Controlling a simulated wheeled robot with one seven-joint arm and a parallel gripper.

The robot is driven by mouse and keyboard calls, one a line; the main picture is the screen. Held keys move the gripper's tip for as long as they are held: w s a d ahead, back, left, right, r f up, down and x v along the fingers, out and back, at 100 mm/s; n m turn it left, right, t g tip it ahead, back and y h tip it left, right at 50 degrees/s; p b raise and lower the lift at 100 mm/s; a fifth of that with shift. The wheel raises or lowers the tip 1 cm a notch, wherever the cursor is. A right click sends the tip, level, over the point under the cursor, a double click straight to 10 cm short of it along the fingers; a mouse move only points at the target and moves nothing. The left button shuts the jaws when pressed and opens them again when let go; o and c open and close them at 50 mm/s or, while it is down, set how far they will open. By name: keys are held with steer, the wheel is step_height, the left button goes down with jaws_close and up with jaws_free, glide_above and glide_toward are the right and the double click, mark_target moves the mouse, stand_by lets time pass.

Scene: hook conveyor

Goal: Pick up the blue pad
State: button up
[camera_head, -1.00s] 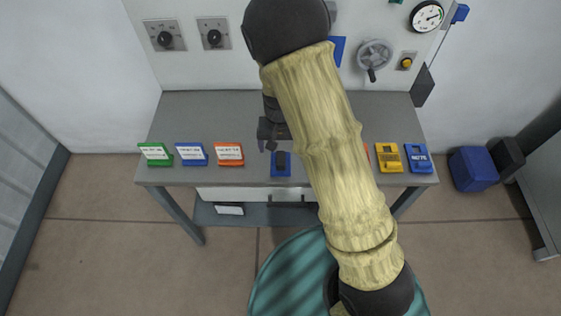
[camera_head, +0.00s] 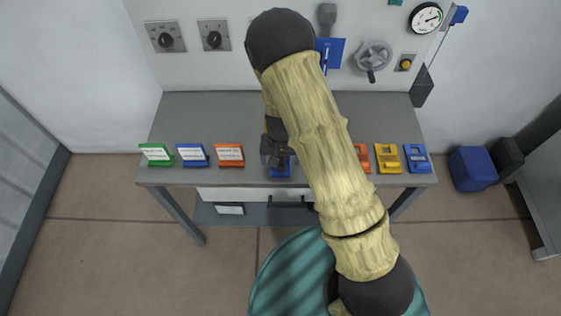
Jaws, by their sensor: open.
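The blue pad (camera_head: 281,173) with a dark middle part lies near the front edge of the grey table (camera_head: 200,112). My gripper (camera_head: 277,165) is right over it, pointing down, with its jaws open. The gripper covers most of the pad, so only some of its blue shows. I cannot tell whether the fingers touch it.
Green (camera_head: 156,154), blue (camera_head: 192,154) and orange (camera_head: 230,154) label stands are left of the pad. Orange (camera_head: 362,158), yellow (camera_head: 388,158) and blue (camera_head: 417,158) blocks are on the right. A valve wheel (camera_head: 374,56) and gauge (camera_head: 426,17) are on the back wall.

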mark_target(280, 158)
steer(key=shift+f, duration=0.2)
stand_by(0.4)
steer(key=c, duration=1.1)
steer(key=shift+o, duration=0.2)
step_height(280, 158, up, 10)
steer(key=shift+r, duration=0.1)
